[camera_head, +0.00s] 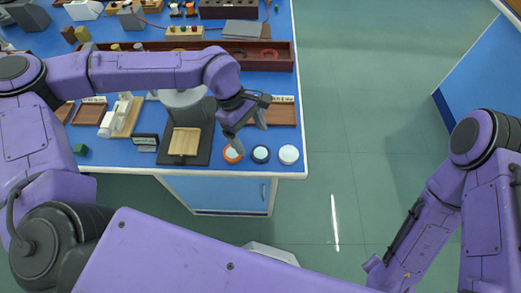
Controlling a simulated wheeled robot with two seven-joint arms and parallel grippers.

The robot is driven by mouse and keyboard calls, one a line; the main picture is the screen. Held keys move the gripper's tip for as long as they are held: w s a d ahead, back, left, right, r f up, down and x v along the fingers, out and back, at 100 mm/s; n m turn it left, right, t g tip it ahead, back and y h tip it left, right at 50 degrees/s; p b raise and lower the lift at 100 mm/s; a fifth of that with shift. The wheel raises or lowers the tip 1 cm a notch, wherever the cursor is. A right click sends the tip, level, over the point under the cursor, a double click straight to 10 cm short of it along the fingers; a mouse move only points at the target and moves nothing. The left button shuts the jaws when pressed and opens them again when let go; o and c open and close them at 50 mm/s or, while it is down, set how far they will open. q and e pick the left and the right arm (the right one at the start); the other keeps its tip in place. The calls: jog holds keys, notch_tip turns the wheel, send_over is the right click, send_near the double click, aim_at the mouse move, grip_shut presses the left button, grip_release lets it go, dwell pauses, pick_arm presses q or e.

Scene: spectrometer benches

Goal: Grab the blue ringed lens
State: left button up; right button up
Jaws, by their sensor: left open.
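Three ringed lenses lie in a row near the front right corner of the blue-topped bench. The middle lens (261,154) has a dark blue ring and a pale centre. An orange-ringed lens (232,154) lies to its left and a white-ringed lens (289,154) to its right. My left gripper (250,136) is open and empty, just behind and above the orange-ringed and blue-ringed lenses. One finger points down close to the orange-ringed lens. My right arm hangs at the right over the floor; its gripper is not visible.
A dark stand with a wooden block (185,141) and a small dark display box (146,143) are left of the lenses. Wooden trays (280,112) and a long brown rack (262,66) lie behind. The bench edge (270,174) is just in front of the lenses. Open floor lies to the right.

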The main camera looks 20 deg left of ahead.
aim_at(260, 153)
pick_arm(q)
jog(key=x, duration=0.2)
jog(key=p+x, duration=0.1)
jog(key=x, duration=0.1)
jog(key=shift+s+d+f, duration=0.1)
jog(key=shift+d, duration=0.35)
jog(key=shift+f, duration=0.4)
jog(key=c, duration=1.2)
jog(key=shift+o, duration=0.2)
jog(key=shift+r, duration=0.1)
